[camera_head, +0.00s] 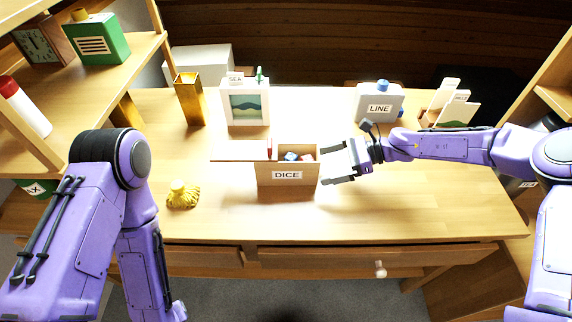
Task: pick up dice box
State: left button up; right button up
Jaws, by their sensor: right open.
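The dice box (287,176) is a brown open-topped box with a white "DICE" label on its front. It stands on the wooden desk, and small blue and red items show inside it. A flap or lid extends to its left. My right gripper (338,162) is open and empty, with its fingers pointing left just beside the box's right side. I cannot tell whether a fingertip touches the box. My left arm comes down at the left of the view, and its gripper is not clearly visible.
A yellow ribbed object (183,195) lies left of the box. Behind stand a gold vase (189,100), a framed sea picture (246,102), a grey "LINE" box (379,104) and several cards (450,105). The desk front (350,222) is clear. Shelves stand on both sides.

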aim_at(310, 165)
jog(key=x, duration=0.2)
jog(key=w+p+x, duration=0.1)
jog(key=x, duration=0.2)
jog(key=shift+a+f, duration=0.1)
jog(key=shift+a, duration=0.15)
jog(key=shift+f, duration=0.1)
jog(key=c, duration=1.3)
jog(key=shift+o, duration=0.2)
